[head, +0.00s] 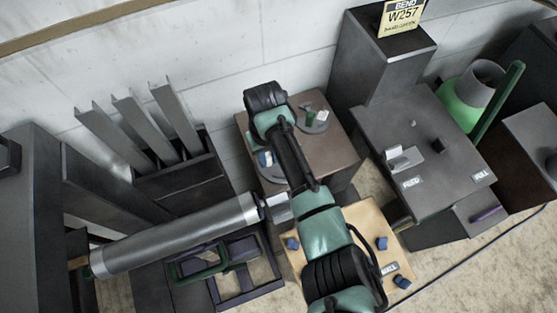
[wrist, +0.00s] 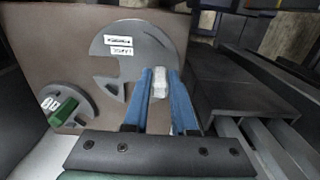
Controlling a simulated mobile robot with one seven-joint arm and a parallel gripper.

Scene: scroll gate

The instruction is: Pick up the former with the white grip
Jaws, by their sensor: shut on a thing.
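The former with the white grip is a flat grey disc with a notch and white labels (wrist: 138,48). Its white grip (wrist: 160,84) stands between my gripper's blue fingers (wrist: 160,76), which are shut on it. In the head view, my gripper (head: 266,158) is over the left side of the brown table, with part of this grey disc (head: 272,174) showing below it. I cannot tell whether the disc touches the tabletop. A second grey former with a green grip (wrist: 66,112) lies on the same table; it also shows in the head view (head: 313,117).
The brown table (head: 337,138) stands against the wall. Right of it is a dark bench (head: 440,160) with a tall block behind. A long grey roller (head: 175,235) lies at the left front, near upright metal strips (head: 135,125). A light wooden board (head: 375,220) holds small blue pieces.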

